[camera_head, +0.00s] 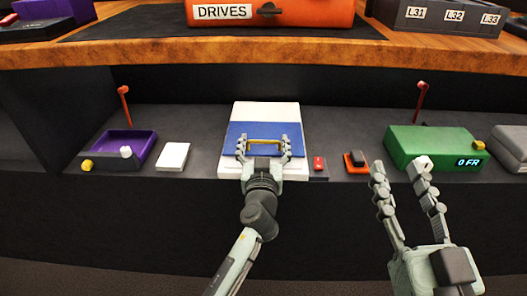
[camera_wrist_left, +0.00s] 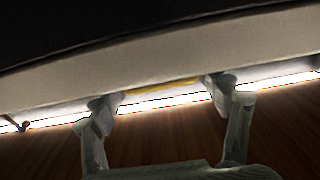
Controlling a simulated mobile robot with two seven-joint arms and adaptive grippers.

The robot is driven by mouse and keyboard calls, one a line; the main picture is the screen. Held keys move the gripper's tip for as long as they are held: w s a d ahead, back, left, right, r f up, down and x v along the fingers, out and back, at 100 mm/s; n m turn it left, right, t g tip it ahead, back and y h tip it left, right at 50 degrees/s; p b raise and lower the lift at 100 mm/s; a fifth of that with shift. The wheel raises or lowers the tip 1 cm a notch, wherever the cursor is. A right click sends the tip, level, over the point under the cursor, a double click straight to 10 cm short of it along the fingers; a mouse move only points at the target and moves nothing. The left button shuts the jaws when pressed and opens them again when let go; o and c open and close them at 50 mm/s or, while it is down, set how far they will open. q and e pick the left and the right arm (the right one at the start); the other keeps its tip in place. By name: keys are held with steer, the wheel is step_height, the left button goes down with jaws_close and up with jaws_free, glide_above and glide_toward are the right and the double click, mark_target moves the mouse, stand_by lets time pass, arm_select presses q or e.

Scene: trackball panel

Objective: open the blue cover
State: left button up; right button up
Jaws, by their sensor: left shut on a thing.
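The blue cover (camera_head: 238,132) lies across the white panel (camera_head: 265,108) in the middle of the lower shelf. A yellow handle (camera_head: 265,142) runs crosswise on the cover. My left gripper (camera_head: 265,143) is at the cover with one finger at each end of the handle, shut on it. In the left wrist view the handle (camera_wrist_left: 165,86) spans the space between the two fingers. The cover's near part is partly hidden by the gripper. My right gripper (camera_head: 400,166) is open and empty, in front of the green box (camera_head: 415,145).
A purple tray (camera_head: 125,145) and a white block (camera_head: 172,156) stand left of the panel. A small red switch (camera_head: 318,164) and a black switch on an orange base (camera_head: 356,160) stand right. The wooden upper shelf edge (camera_head: 250,52) overhangs behind.

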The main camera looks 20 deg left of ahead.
arm_select(q)
steer(key=o, duration=1.5)
steer(key=shift+w+d, duration=0.15)
steer(key=shift+d, duration=0.05)
steer(key=shift+c, duration=0.2)
steer(key=shift+a, duration=0.1)
